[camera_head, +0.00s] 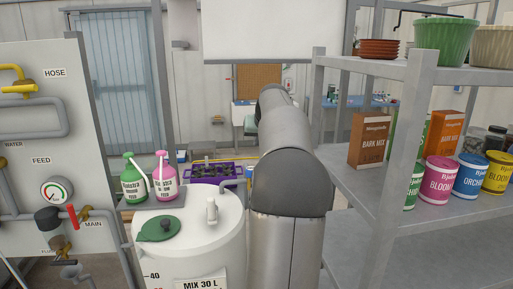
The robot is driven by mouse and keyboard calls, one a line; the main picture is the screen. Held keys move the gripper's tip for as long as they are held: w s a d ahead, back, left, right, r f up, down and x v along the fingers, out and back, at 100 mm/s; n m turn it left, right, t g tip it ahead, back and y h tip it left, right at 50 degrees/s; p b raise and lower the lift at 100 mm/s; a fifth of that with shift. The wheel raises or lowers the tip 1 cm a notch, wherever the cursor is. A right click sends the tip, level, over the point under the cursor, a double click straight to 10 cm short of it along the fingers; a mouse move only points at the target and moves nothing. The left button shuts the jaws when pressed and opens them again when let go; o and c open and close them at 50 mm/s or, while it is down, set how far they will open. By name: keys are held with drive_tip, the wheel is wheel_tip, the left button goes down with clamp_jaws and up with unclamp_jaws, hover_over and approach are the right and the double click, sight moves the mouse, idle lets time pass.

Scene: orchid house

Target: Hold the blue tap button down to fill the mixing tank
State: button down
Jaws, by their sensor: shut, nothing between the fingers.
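The white mixing tank (188,250) stands at the bottom centre, labelled "MIX 30 L", with a "40" mark on its side. The liquid level inside cannot be seen. My own grey arm fills the middle, and my gripper is not in view.
A panel (45,130) with pipes, a gauge (56,190) and a red-handled valve (72,216) stands at left. Green (134,180) and pink (164,178) bottles stand behind the tank, near a purple tray (190,175). A grey shelf (375,190) holds boxes, tubs and pots at right.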

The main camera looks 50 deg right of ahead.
drive_tip(key=p+x, duration=0.2)
drive_tip(key=x, duration=0.6)
drive_tip(key=shift+w+f, duration=0.2)
drive_tip(key=shift+f, duration=0.15)
wheel_tip(320, 180, down, 2)
drive_tip(key=shift+a+f+p, duration=0.15)
drive_tip(key=shift+a+p, duration=0.05)
drive_tip(key=shift+p, duration=0.1)
drive_tip(key=shift+f, duration=0.65)
